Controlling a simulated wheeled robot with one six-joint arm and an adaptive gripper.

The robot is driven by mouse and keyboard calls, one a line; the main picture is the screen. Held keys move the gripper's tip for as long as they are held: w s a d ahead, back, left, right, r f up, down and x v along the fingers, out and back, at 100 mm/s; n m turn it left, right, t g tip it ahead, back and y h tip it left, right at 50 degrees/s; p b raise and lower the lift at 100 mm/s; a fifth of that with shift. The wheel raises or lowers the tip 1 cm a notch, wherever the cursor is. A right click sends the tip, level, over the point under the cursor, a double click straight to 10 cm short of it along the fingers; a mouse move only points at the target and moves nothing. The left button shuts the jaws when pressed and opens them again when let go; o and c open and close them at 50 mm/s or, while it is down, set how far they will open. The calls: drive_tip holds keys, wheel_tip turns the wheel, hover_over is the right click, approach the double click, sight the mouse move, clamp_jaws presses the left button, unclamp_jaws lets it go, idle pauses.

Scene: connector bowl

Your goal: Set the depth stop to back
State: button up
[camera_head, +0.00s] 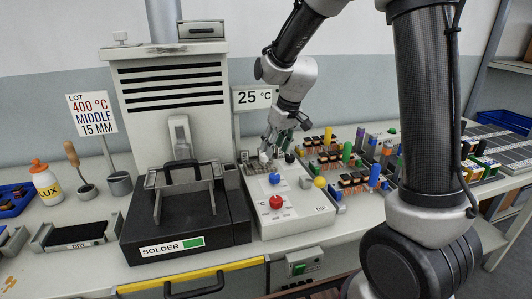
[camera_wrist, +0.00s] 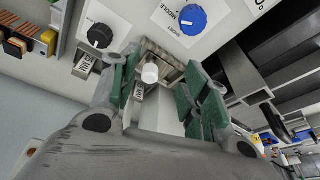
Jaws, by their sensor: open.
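The light-grey control box (camera_head: 305,212) stands right of the black solder unit, with blue, red and black knobs on top. A small white knob (camera_wrist: 150,73) sits on a metal slide piece at its back end, which I take to be the depth stop; it also shows in the head view (camera_head: 264,157). My gripper (camera_wrist: 161,62) is open, its green-padded fingers on either side of the white knob, with gaps visible. In the head view my gripper (camera_head: 275,150) points down over the box's back end. The slide's exact setting cannot be read.
The black knob (camera_wrist: 99,35) and the blue knob (camera_wrist: 193,19), with a "MIDDLE" label, are close to my fingers. The solder unit (camera_head: 180,225) stands to the left and racks of connectors (camera_head: 345,165) to the right. A sign (camera_head: 91,114) reads 400 °C, MIDDLE, 15 MM.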

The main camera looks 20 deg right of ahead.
drive_tip(key=shift+n+t, duration=0.5)
drive_tip(key=shift+n, duration=0.1)
drive_tip(key=w+f, duration=0.1)
drive_tip(key=f, duration=0.1)
drive_tip(key=w+a+f, duration=0.1)
drive_tip(key=w+f, duration=0.3)
drive_tip(key=shift+w+a, duration=0.1)
drive_tip(key=shift+a, duration=0.3)
drive_tip(key=shift+r, duration=0.1)
